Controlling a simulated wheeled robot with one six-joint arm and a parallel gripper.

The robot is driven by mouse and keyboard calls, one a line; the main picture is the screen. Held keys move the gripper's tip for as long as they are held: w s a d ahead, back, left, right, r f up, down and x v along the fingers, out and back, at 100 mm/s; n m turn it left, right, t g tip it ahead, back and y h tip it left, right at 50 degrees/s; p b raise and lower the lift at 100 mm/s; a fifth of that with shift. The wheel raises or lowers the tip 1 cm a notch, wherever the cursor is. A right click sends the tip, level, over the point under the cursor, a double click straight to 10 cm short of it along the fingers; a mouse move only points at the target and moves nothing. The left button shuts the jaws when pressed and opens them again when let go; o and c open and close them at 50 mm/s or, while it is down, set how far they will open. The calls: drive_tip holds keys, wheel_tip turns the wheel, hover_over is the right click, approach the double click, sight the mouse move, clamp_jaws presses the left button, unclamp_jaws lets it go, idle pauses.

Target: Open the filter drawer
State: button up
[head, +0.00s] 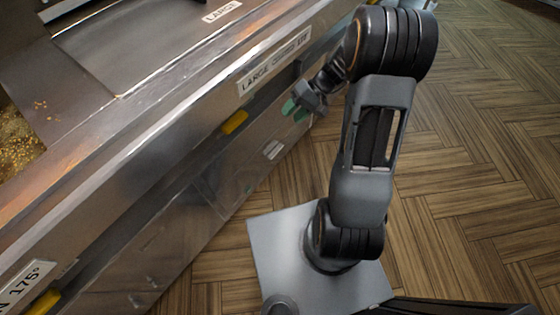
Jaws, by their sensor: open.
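The steel front of the frying range runs diagonally across the left half of the head view. I cannot tell for sure which part is the filter drawer; a lower steel front panel (236,170) carries a small pale plate or handle (273,150). A yellow handle (235,122) sticks out above that panel. My gripper (295,108) has green fingertips and is open. It is close to the range front, right of the yellow handle and above the pale piece. Nothing shows between its fingers. I cannot tell whether it touches the front.
A label reading "LARGE" (274,62) is on the upper front edge. Another yellow handle (44,302) is at lower left, near a "175°" label (27,285). Crumbs lie in a bay (20,137) at far left. The wooden floor (480,180) is clear at right.

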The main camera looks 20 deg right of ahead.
drive_tip(key=w+d+f+m+t+y+b, duration=0.1)
drive_tip(key=d+f+m+t+y+b, duration=0.25)
drive_tip(key=f, duration=0.95)
drive_tip(key=w+d+f+t+y+b, duration=0.1)
drive_tip(key=d+f+t+b, duration=0.4)
drive_tip(key=f, duration=0.9)
drive_tip(key=w+d+f+m+t+y+b, duration=0.15)
drive_tip(key=f+b, duration=0.35)
drive_tip(key=f, duration=0.8)
drive_tip(key=b+x, duration=0.2)
drive_tip(key=x, duration=1.1)
drive_tip(key=shift+w+a+r+t+b, duration=0.15)
drive_tip(key=shift+a+r+t+b, duration=0.15)
drive_tip(key=shift+r, duration=0.15)
clamp_jaws()
drive_tip(key=shift+d, duration=0.15)
